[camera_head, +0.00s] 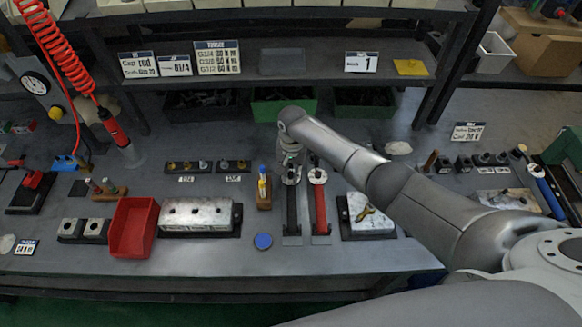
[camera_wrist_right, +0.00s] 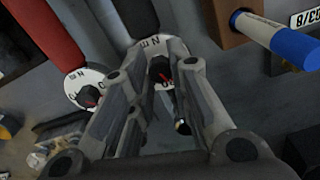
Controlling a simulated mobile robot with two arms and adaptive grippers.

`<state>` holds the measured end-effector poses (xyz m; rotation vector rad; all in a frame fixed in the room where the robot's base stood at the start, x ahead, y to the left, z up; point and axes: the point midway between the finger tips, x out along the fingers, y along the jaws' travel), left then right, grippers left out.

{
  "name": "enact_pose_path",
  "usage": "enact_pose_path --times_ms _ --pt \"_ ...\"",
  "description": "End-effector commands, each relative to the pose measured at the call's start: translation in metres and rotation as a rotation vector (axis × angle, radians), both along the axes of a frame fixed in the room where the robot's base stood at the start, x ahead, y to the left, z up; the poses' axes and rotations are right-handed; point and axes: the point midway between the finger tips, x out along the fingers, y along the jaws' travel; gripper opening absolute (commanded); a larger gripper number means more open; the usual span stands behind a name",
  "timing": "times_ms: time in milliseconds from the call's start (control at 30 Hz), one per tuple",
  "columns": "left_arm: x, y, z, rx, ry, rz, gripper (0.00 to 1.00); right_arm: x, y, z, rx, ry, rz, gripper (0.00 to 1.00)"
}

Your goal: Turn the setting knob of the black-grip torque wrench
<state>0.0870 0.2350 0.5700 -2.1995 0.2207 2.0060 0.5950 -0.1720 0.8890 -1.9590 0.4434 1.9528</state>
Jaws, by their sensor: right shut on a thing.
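The black-grip torque wrench (camera_head: 292,210) lies on the bench with its grip toward the front edge and its round white dial end at the back. In the right wrist view its black grip (camera_wrist_right: 136,15) is at the top, and its dark setting knob (camera_wrist_right: 159,71) with a red mark sits on the white dial. My right gripper (camera_head: 290,168) is over this dial end; its fingers (camera_wrist_right: 161,62) are shut on the knob from both sides. The fingers partly hide the dial. My left gripper is not in view.
The red-grip torque wrench (camera_head: 321,206) lies close beside, its dial (camera_wrist_right: 84,90) near my fingers. A wooden block (camera_head: 264,204) with markers stands on the other side.

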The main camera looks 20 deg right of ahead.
Motion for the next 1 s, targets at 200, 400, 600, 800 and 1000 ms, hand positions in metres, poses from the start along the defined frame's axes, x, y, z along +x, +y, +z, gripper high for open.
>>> enact_pose_path --times_ms 200,400,600,800,1000 --pt "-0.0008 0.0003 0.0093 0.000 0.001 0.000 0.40 0.0002 0.0003 0.0014 0.001 0.000 -0.105 0.00" --pt "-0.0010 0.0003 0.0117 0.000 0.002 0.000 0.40 0.0006 0.0007 0.0007 0.001 -0.002 -0.151 0.00" --pt "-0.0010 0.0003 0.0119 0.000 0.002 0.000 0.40 0.0007 0.0004 0.0003 0.001 -0.002 -0.163 0.00" --pt "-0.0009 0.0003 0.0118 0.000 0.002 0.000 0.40 0.0008 0.0004 0.0004 0.001 -0.003 -0.162 0.00" --pt "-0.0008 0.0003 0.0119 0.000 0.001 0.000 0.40 0.0008 0.0003 0.0004 0.000 -0.002 -0.161 0.36"
